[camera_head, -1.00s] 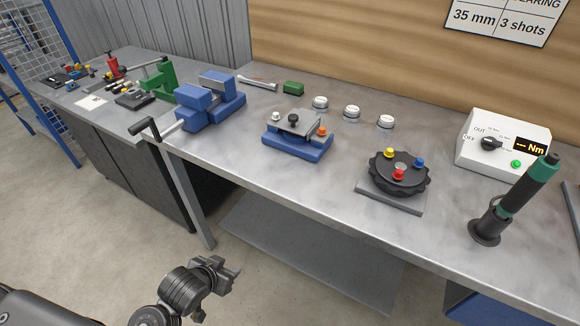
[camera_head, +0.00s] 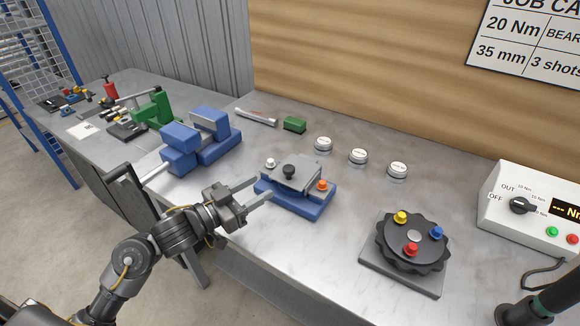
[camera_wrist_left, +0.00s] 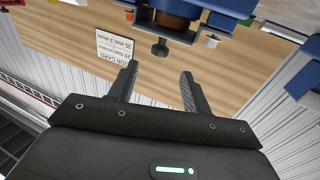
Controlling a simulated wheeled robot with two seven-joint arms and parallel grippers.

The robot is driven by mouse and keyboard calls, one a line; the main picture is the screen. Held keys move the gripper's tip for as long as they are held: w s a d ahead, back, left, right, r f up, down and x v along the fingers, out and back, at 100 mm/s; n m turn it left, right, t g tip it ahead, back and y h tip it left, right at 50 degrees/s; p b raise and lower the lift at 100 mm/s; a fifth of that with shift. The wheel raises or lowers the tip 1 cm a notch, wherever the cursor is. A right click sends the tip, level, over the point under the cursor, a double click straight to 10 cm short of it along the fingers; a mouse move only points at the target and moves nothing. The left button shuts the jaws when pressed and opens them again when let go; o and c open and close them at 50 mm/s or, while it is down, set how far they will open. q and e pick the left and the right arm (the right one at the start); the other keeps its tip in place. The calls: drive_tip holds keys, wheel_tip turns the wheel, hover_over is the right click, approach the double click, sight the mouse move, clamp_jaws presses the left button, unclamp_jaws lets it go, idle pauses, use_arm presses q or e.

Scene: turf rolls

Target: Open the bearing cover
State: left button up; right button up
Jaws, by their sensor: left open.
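The bearing block is a blue base (camera_head: 296,206) on the bench with a grey plate cover (camera_head: 305,172) on top. A black knob (camera_head: 289,171) stands on the cover, with a white-topped fitting (camera_head: 270,163) and an orange fitting (camera_head: 322,185) at its sides. The cover lies on the base. My left gripper (camera_head: 264,188) is open and empty, its fingertips just left of the block. In the left wrist view the open fingers (camera_wrist_left: 158,70) point towards the black knob (camera_wrist_left: 160,47), apart from it.
A blue vise (camera_head: 205,140) stands left of the block. A black wheel (camera_head: 412,240) with coloured knobs is at right. Several white-topped round pieces (camera_head: 358,156) and a green block (camera_head: 294,125) lie behind. A torque box (camera_head: 535,205) stands far right.

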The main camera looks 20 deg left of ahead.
sight(284, 173)
use_arm(q)
drive_tip(key=p+x, duration=0.1)
drive_tip(key=x, duration=0.7)
drive_tip(key=shift+w+d, duration=0.2)
drive_tip(key=shift+w, duration=0.15)
drive_tip(key=shift+w+d, duration=0.35)
drive_tip(key=shift+w, duration=0.2)
drive_tip(key=shift+w+d, duration=0.1)
drive_tip(key=shift+w, duration=0.05)
use_arm(e)
drive_tip(key=shift+w+r, duration=0.15)
drive_tip(key=shift+r, duration=0.6)
use_arm(q)
drive_tip(key=shift+p, duration=0.3)
clamp_jaws()
